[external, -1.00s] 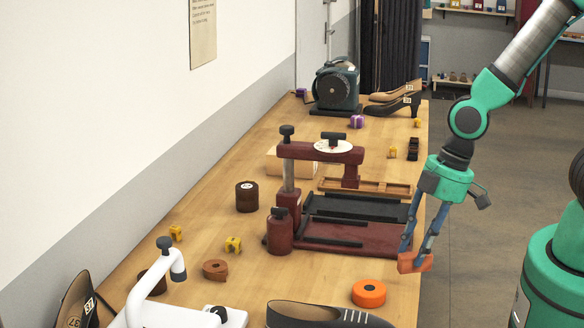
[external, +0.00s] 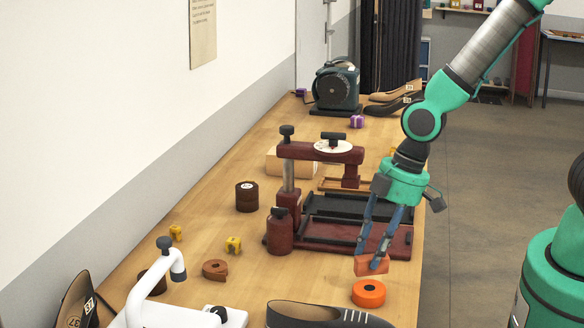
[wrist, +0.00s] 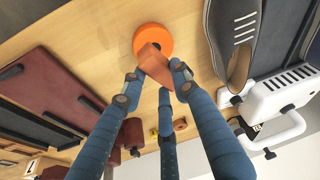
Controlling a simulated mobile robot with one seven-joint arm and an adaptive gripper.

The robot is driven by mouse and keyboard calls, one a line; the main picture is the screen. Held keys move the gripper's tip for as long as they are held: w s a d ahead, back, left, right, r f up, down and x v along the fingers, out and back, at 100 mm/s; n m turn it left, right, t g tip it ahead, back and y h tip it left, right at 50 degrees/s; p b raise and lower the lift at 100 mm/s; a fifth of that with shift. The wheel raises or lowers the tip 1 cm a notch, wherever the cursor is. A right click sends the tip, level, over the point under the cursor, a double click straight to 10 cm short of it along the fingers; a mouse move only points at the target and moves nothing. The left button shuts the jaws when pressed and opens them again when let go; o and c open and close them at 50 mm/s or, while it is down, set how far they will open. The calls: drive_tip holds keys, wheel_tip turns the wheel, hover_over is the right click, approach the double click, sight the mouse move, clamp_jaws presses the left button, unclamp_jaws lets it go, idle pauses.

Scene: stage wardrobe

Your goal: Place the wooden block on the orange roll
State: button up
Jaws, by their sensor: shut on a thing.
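The wooden block (external: 371,264) is reddish-orange and held between the fingers of my gripper (external: 374,256). The block looks slightly tilted.
A dark red press (external: 340,235) stands just behind the roll, close to my fingers. A dark shoe (external: 310,314) lies in front of it. A white machine (external: 150,300), a brown tape roll (external: 215,269) and yellow pieces (external: 233,245) are to the left. The bench's right edge is close.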

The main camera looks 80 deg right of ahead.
drive_tip(key=shift+f+b, duration=0.6)
drive_tip(key=shift+f, duration=1.15)
drive_tip(key=shift+f, duration=0.25)
drive_tip(key=o, duration=1)
drive_tip(key=shift+r, duration=0.1)
drive_tip(key=shift+c, duration=0.2)
drive_tip(key=shift+r, duration=0.2)
drive_tip(key=shift+r, duration=0.25)
drive_tip(key=p+v, duration=0.3)
drive_tip(key=v, duration=0.8)
drive_tip(key=shift+r, duration=0.15)
drive_tip(key=shift+s+r, duration=0.1)
drive_tip(key=shift+r, duration=0.05)
